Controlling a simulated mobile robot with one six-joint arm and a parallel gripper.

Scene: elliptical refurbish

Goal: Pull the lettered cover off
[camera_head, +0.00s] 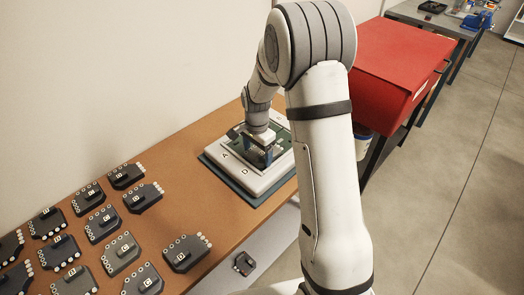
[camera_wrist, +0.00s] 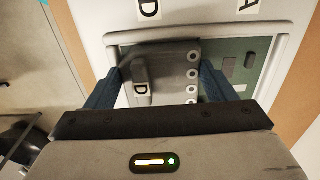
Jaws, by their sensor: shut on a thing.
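The white unit (camera_head: 228,172) with a green board inside lies on a blue base on the wooden table, with letters A and D on its rim. My gripper (camera_head: 262,152) reaches down into it. In the wrist view my gripper (camera_wrist: 162,72) has its blue fingers on either side of a dark grey cover (camera_wrist: 170,62) with a raised block lettered D and a row of pale round holes. The gripper is shut on this cover, which is at the unit's recess beside the rim's D label. Whether it is seated or slightly lifted cannot be told.
Several similar dark lettered covers (camera_head: 123,253) lie spread over the left of the table (camera_head: 195,207). Another dark piece (camera_head: 244,263) is lower down, past the table's front edge. A red cabinet (camera_head: 390,65) stands right of the table. Open floor lies at the right.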

